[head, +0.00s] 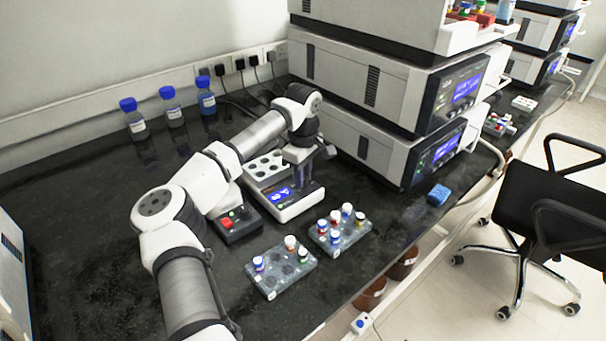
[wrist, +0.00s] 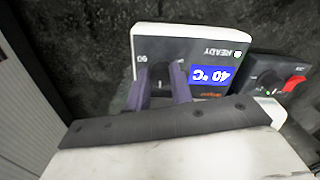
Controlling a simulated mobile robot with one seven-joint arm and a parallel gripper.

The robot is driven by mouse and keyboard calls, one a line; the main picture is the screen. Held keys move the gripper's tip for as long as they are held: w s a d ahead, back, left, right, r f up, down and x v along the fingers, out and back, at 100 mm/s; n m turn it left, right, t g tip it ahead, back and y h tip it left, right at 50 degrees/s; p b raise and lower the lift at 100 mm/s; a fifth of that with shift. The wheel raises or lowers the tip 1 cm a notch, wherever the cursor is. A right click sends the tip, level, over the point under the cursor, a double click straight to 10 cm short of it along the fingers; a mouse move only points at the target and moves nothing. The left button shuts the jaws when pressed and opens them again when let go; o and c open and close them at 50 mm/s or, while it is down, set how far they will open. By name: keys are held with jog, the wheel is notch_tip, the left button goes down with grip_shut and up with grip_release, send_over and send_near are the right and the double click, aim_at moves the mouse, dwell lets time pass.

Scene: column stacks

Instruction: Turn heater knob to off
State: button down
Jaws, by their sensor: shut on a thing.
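The heater (head: 292,209) is a white unit with a block of round wells behind its sloped front panel. In the wrist view its panel (wrist: 160,36) appears upside down, with a lit blue display (wrist: 211,75) reading 40 °C and the word READY. The dark heater knob (wrist: 160,72) sits beside the display, partly hidden by my fingers. My gripper (head: 304,176) points down at the front panel from above. Its two purple fingers, also in the wrist view (wrist: 160,88), stand on either side of the knob and are shut on it. The knob's pointer cannot be made out.
A dark box with a red switch (head: 236,225) stands left of the heater. Two vial racks (head: 270,283) (head: 325,250) stand in front. Stacked instruments (head: 350,75) rise close on the right. Blue-capped bottles (head: 174,117) stand at the wall.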

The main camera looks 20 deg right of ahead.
jog(key=n, duration=0.5)
jog(key=shift+n, duration=0.4)
jog(key=n+b, duration=0.1)
jog(key=n, duration=1.1)
jog(key=shift+n, duration=0.3)
jog(key=n+b, duration=0.1)
jog(key=n, duration=0.4)
jog(key=shift+n, duration=0.3)
jog(key=c, duration=1.2)
grip_release()
jog(key=shift+c, duration=0.2)
